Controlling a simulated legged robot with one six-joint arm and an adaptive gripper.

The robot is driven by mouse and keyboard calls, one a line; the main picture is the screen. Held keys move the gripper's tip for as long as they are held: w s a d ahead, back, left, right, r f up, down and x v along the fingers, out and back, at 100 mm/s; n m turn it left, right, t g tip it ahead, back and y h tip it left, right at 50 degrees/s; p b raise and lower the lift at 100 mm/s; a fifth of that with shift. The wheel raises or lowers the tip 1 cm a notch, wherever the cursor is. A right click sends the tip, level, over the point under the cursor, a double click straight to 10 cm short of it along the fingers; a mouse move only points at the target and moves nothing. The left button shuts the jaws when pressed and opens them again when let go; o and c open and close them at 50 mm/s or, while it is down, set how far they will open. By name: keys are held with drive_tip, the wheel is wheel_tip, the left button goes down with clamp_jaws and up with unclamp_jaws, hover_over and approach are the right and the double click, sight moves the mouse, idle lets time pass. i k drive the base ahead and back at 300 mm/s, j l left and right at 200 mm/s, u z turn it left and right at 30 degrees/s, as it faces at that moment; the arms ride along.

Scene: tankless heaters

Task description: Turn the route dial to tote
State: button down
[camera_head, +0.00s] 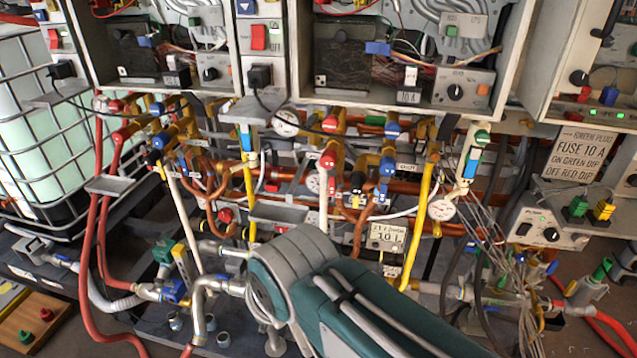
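Several black dials show, and I cannot read which is the route dial. One dial (550,234) is on a light grey control box at the right. Another dial (455,92) is on a grey panel in the middle heater cabinet. A smaller dial (210,73) is in the left cabinet, and one more (578,78) is in the right cabinet. A white caged tote (30,110) stands at the far left. My green and grey arm reaches in from the bottom right to the lower middle. My gripper does not show, and the arm hides part of the lower pipework.
Dense copper, yellow and red pipes, valves and gauges fill the space under the cabinets. Loose wires (490,225) hang at the right. Red hoses (95,235) run down at the left. A wooden board (40,322) lies at bottom left.

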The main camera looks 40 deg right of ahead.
sight(579, 239)
drive_tip(key=z, duration=2.85)
drive_tip(key=i+l, duration=0.1)
drive_tip(key=l, duration=0.5)
drive_tip(key=i+l, duration=0.1)
drive_tip(key=l, duration=1.15)
drive_tip(key=i+j, duration=0.4)
